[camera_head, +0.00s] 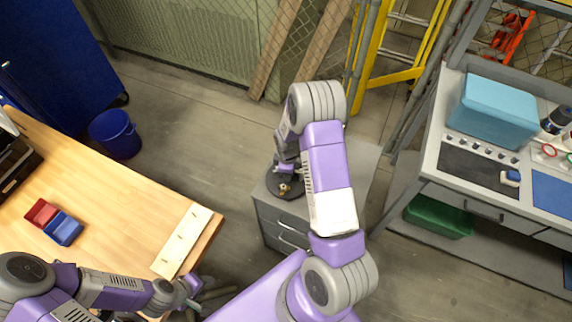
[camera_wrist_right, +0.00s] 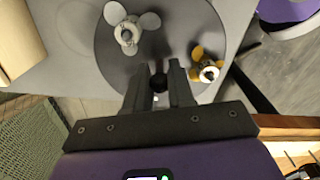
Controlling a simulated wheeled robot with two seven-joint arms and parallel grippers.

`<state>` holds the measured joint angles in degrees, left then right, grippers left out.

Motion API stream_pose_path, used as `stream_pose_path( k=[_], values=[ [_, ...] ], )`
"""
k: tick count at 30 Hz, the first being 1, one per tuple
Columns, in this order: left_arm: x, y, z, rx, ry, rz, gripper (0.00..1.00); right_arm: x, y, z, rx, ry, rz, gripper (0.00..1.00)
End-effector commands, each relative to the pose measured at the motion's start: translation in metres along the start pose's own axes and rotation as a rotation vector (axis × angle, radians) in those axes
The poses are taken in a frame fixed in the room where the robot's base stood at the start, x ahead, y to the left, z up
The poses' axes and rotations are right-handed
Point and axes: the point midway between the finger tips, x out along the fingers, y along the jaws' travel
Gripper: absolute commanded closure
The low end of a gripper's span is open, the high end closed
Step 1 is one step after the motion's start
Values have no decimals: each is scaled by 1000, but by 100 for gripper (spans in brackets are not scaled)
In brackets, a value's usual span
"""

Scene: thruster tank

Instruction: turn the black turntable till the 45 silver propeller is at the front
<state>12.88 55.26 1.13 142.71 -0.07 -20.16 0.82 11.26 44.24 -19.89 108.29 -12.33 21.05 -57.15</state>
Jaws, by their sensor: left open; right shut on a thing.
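The black turntable (camera_head: 271,185) sits on a grey drawer cabinet in the head view, mostly hidden by my right arm. It fills much of the right wrist view as a dark disc (camera_wrist_right: 170,25). A silver propeller (camera_wrist_right: 128,32) stands on it at upper left, and a brass-coloured propeller (camera_wrist_right: 208,70) at the right. I cannot read any number on them. My right gripper (camera_wrist_right: 159,88) is shut on a small black knob (camera_wrist_right: 158,81) at the disc's edge. My left gripper (camera_head: 190,292) is open and empty near the wooden table's corner.
The wooden table (camera_head: 110,185) holds a red bin (camera_head: 41,212), a blue bin (camera_head: 63,228) and a pale board (camera_head: 182,241). The grey cabinet (camera_head: 350,170) stands between it and a workbench (camera_head: 440,185) with a light blue box (camera_head: 494,110). A blue bucket (camera_head: 115,135) stands on the floor.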

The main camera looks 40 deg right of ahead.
Motion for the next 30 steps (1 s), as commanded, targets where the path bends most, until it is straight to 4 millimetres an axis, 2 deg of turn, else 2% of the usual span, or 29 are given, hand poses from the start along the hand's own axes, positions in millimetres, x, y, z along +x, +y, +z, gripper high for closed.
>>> stream_pose_path(
  k=[7, 17, 24, 30],
  values=[
    [6, -2, 0, 0, 0, 0, 57, 1, 0, 1, -209, 0, -1, 100],
    [6, -2, 0, 0, 0, 0, 57, 0, 0, 1, -256, -1, -1, 100],
    [7, -3, 0, 0, 0, 0, 57, 0, 0, 1, -520, -1, -1, 100],
    [7, -3, 0, 0, 0, 0, 57, 0, 0, 1, -528, -1, -1, 100]
  ],
)
